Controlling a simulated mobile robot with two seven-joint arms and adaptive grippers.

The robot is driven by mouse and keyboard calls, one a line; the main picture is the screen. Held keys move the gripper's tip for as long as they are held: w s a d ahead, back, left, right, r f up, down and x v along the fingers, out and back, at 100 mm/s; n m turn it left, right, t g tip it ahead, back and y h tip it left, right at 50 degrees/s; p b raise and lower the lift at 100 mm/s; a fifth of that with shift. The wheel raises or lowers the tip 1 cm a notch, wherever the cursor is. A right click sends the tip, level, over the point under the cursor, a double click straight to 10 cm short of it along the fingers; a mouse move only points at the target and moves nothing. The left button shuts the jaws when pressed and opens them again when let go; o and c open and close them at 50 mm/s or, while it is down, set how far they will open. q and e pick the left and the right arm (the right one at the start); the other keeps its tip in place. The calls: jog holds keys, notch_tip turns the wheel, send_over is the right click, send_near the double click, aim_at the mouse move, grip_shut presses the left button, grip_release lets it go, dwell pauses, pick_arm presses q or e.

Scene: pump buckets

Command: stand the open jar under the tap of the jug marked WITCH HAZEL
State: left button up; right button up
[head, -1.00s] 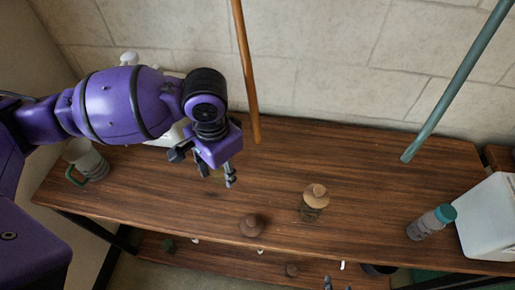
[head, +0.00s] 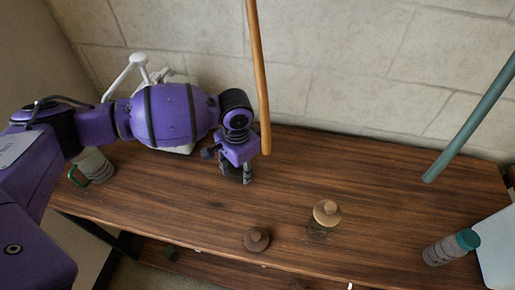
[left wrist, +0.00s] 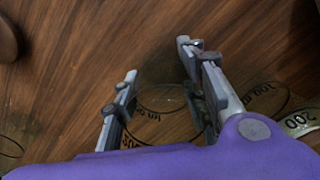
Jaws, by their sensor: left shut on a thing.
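My left gripper (head: 236,176) is low over the wooden table, left of the orange rod's lower end. In the left wrist view its fingers (left wrist: 160,88) are shut on a clear glass jar (left wrist: 162,98); its round rim shows faintly between them. I cannot tell whether the jar touches the table. A white jug (head: 182,149) with a white pump top (head: 141,62) stands at the back left, mostly hidden behind my left arm. Another white jug (head: 497,258) is cut off at the right edge. I can read no WITCH HAZEL mark on either. My right gripper is not in view.
A cork-topped glass jar (head: 325,214) and a brown round knobbed lid (head: 256,240) are near the front. The orange rod (head: 259,80) and teal rod (head: 470,120) hang above. The table's middle (head: 370,180) is clear.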

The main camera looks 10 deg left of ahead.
pick_arm(q)
jog(key=shift+f, duration=0.1)
jog(key=o, duration=1.4)
jog(key=shift+o, duration=0.2)
